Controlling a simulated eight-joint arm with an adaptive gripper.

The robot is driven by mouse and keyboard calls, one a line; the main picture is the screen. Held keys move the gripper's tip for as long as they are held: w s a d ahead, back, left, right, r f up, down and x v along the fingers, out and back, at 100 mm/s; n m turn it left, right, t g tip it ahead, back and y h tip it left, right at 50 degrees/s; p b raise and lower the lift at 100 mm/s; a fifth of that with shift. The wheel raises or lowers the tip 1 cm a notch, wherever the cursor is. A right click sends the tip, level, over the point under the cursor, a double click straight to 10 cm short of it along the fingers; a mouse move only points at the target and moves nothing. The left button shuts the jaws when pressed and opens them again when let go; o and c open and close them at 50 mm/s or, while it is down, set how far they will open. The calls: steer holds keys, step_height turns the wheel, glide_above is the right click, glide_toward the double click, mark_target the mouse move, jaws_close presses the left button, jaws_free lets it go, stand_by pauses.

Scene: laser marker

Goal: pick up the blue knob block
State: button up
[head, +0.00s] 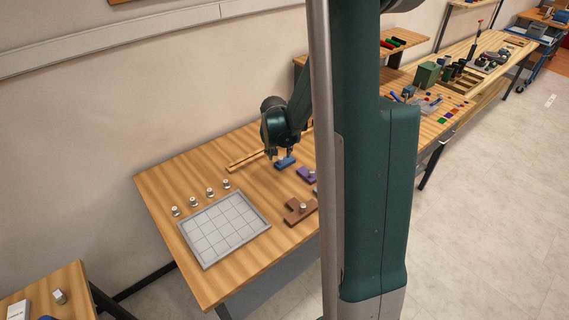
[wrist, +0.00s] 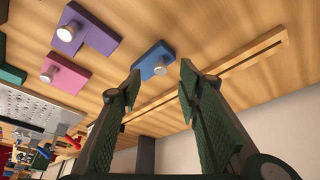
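The blue knob block (wrist: 154,58) lies flat on the wooden table, with a round metal knob standing up from it. In the head view the blue block (head: 286,163) is just below my gripper (head: 280,153), near the wooden strip. In the wrist view my gripper (wrist: 160,76) is open, its two green-padded fingers apart with the block showing between and beyond the tips. The fingers appear apart from the knob, though the exact gap is hard to judge. Nothing is held.
A purple block (head: 307,175) and a brown block (head: 300,211) lie nearby; a pink block (wrist: 62,80) shows in the wrist view. A wooden strip (head: 247,161) lies behind. A grey gridded tray (head: 267,229) and several loose knobs are at the left. My column hides the table's right part.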

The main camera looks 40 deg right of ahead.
mark_target(280, 158)
steer(key=shift+w+d+f, duration=0.15)
steer(key=shift+w+f, duration=0.05)
steer(key=shift+f, duration=0.4)
steer(key=shift+x, duration=2.6)
steer(key=shift+w, duration=0.1)
steer(key=c, duration=1.1)
